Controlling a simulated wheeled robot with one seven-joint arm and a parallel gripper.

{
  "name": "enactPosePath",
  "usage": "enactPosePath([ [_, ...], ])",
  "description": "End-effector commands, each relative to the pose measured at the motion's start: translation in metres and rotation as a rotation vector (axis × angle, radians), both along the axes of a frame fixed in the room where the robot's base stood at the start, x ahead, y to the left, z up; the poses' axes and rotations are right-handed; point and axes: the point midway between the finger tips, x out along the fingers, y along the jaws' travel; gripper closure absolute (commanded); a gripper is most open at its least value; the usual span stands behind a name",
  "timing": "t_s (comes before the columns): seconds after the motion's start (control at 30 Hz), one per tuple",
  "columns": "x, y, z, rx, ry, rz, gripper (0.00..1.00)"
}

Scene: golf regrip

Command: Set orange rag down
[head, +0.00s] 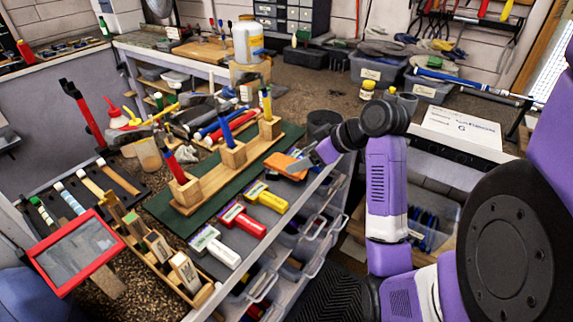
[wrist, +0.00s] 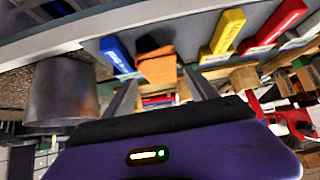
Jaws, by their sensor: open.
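The orange rag (head: 284,164) lies crumpled at the right edge of the workbench, by the green mat (head: 166,208). It also shows in the wrist view (wrist: 157,68), just ahead of and between my fingertips, with a dark patch at its far end. My gripper (head: 303,163) is open at the rag's right side in the head view; its two fingers also show in the wrist view (wrist: 160,86), spread apart. I cannot tell whether a finger still touches the rag.
Yellow (head: 265,197), red (head: 242,220) and white (head: 214,246) handled tools lie along the bench edge. A blue one (wrist: 117,55) is beside the rag. A wooden rack (head: 232,155) holds upright grips on the mat. A grey metal cup (wrist: 62,92) is near my gripper.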

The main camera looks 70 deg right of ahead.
Motion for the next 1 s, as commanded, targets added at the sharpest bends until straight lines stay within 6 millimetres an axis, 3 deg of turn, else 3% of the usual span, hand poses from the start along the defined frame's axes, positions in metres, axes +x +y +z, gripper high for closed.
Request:
enactPosePath([
  [0.27,0.027,-0.005,-0.025,0.003,0.0,-0.001,0.34],
  [0.57,0.031,-0.006,-0.028,0.001,0.0,-0.002,0.34],
  [0.87,0.031,-0.006,-0.028,0.001,0.0,-0.002,0.89],
  [1.0,0.031,-0.006,-0.028,0.001,0.0,-0.002,0.89],
])
